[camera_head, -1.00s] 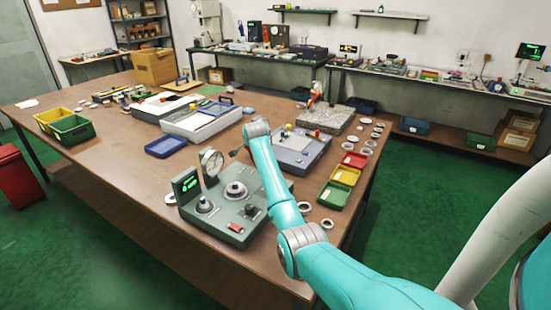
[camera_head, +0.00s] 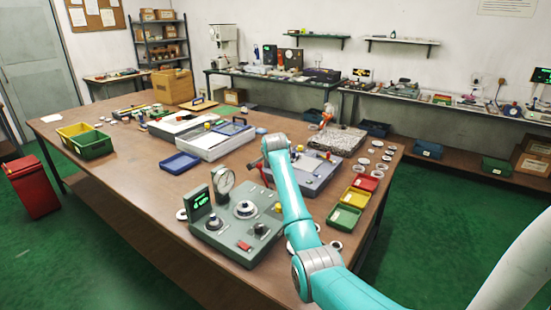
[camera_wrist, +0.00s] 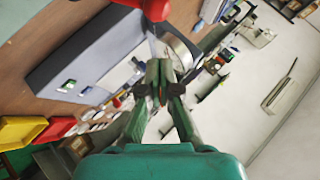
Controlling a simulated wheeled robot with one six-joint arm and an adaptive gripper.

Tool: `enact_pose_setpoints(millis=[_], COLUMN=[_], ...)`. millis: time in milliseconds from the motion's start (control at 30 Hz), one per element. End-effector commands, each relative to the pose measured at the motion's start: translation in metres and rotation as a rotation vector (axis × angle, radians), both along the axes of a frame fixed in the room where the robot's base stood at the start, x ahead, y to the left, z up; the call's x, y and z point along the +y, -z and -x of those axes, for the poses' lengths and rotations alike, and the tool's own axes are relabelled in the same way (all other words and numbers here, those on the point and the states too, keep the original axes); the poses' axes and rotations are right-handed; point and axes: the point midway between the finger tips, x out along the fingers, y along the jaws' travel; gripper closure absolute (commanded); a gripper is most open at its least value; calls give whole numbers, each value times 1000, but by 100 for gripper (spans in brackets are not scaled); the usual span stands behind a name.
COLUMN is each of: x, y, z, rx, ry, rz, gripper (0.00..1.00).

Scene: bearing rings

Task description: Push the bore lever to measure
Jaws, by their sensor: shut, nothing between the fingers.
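The grey-green bore gauge station (camera_head: 205,237) stands at the table's near edge. It carries a lit green display (camera_head: 200,199), a round dial gauge (camera_head: 223,180), a ringed seat (camera_head: 245,209), knobs and a red button (camera_head: 244,246). My gripper (camera_head: 252,166) hangs above and behind the station, partly hidden by my arm. A red part (camera_head: 265,174) shows beside it. In the wrist view my gripper (camera_wrist: 160,88) is shut and empty. A red rounded part (camera_wrist: 152,8) on a thin metal stem is just beyond it; I cannot tell whether it is the bore lever or touched.
A blue-grey device (camera_head: 318,180) lies behind my arm. Green (camera_head: 344,217), yellow (camera_head: 355,197) and red (camera_head: 365,182) trays and several loose rings line the right side. A blue tray (camera_head: 180,163) lies left of the station; the table front left is clear.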

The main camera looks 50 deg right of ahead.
Motion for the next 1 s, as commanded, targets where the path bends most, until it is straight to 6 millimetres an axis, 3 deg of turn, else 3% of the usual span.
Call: enact_pose_setpoints(millis=[500,1000], x=[43,50], y=[-43,-50], z=[46,54], rx=[0,1], ry=[-2,-2], rz=[2,0], gripper=[100,100])
